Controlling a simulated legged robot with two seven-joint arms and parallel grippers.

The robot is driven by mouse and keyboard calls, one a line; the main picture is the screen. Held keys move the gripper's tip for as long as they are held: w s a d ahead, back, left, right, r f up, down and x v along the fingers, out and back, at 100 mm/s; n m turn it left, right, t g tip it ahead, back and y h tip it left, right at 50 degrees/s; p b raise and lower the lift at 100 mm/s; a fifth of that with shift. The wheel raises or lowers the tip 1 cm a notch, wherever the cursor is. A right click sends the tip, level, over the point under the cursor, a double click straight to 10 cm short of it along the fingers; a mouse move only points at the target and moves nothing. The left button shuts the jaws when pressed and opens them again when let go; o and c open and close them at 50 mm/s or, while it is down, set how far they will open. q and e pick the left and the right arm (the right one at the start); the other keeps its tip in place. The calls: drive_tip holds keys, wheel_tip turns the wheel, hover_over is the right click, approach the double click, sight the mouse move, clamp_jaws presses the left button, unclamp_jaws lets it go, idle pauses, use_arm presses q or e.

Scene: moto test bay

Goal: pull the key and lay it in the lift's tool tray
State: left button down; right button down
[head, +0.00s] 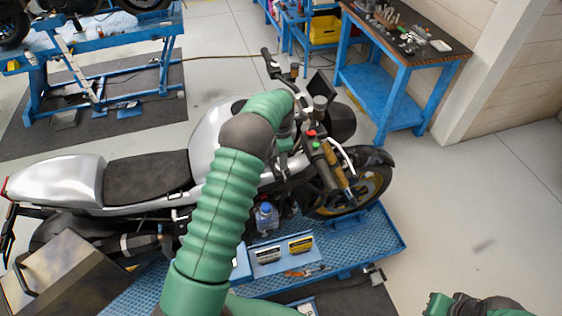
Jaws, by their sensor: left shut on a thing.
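The silver and black motorcycle (145,178) stands on the blue lift (385,236), its front wheel to the right. My left arm reaches up across it, and my left gripper (283,158) points down beside the handlebar, near the front of the tank. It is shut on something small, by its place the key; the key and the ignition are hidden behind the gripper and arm. The blue tool tray (277,268) is on the lift's near side, partly behind my arm, with small grey and yellow boxes in it. Part of my right arm shows at the bottom right; its jaws cannot be made out.
A blue bottle (266,217) stands behind the tray. An orange-handled tool (306,271) lies at its near edge. A grey metal box (65,280) is at the lower left. A blue workbench (405,45) with parts stands at the back right. The floor right of the lift is clear.

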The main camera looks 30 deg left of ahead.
use_arm(q)
drive_tip(key=shift+r+p, duration=1.75)
drive_tip(key=shift+r, duration=1.05)
drive_tip(key=shift+f, duration=0.1)
